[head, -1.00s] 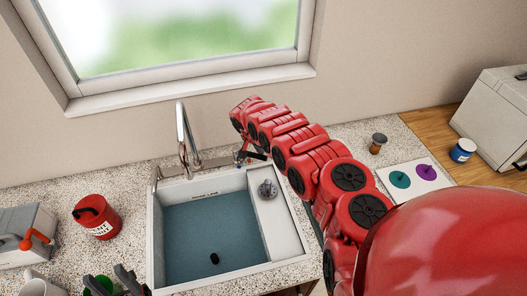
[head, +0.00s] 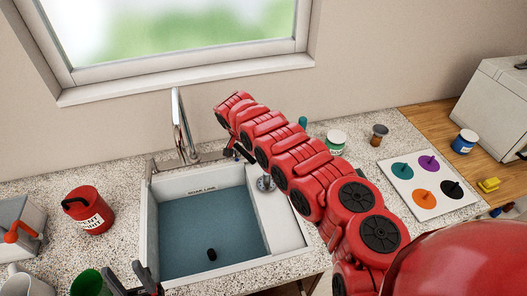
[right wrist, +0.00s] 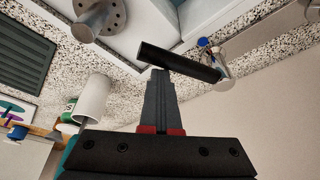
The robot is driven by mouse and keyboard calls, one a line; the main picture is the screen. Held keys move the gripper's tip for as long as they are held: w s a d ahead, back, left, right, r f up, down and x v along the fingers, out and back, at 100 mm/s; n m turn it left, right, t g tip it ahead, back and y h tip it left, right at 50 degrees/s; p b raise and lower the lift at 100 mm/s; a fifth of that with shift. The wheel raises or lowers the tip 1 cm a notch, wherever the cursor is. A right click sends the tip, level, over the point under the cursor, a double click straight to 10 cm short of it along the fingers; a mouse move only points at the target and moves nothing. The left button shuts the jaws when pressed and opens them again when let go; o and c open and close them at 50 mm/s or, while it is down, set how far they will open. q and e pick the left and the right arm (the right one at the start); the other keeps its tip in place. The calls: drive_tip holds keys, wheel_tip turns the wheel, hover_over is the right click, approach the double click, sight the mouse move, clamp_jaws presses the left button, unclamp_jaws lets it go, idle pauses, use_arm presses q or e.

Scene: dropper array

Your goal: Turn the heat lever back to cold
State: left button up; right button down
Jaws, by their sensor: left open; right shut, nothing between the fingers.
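In the right wrist view a black lever (right wrist: 178,62) sticks out from a short chrome fitting (right wrist: 222,75) with a blue mark (right wrist: 202,42) near its base. My right gripper (right wrist: 157,74) is shut and empty. Its tips are close to the lever's free end; I cannot tell whether they touch. My left gripper (head: 125,276) is open and empty at the bottom edge.
The sink holds bluish water. Left of it stand a red canister (head: 89,213) and a grey box (head: 25,215) with an orange-red handle; a green cup (head: 88,284) is near my left gripper. Right of my arm are small jars and a white board (head: 427,196) with coloured discs.

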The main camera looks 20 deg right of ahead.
drive_tip(key=shift+s+a+f, duration=0.15)
drive_tip(key=shift+s+a, duration=0.15)
drive_tip(key=shift+a, duration=0.5)
drive_tip(key=shift+s+a+b, duration=0.15)
drive_tip(key=shift+a+b, duration=0.55)
drive_tip(key=shift+a, duration=0.3)
drive_tip(key=p+v, duration=0.5)
drive_tip(key=v, duration=1.2)
drive_tip(key=shift+r, duration=0.25)
drive_tip(key=shift+d, duration=0.25)
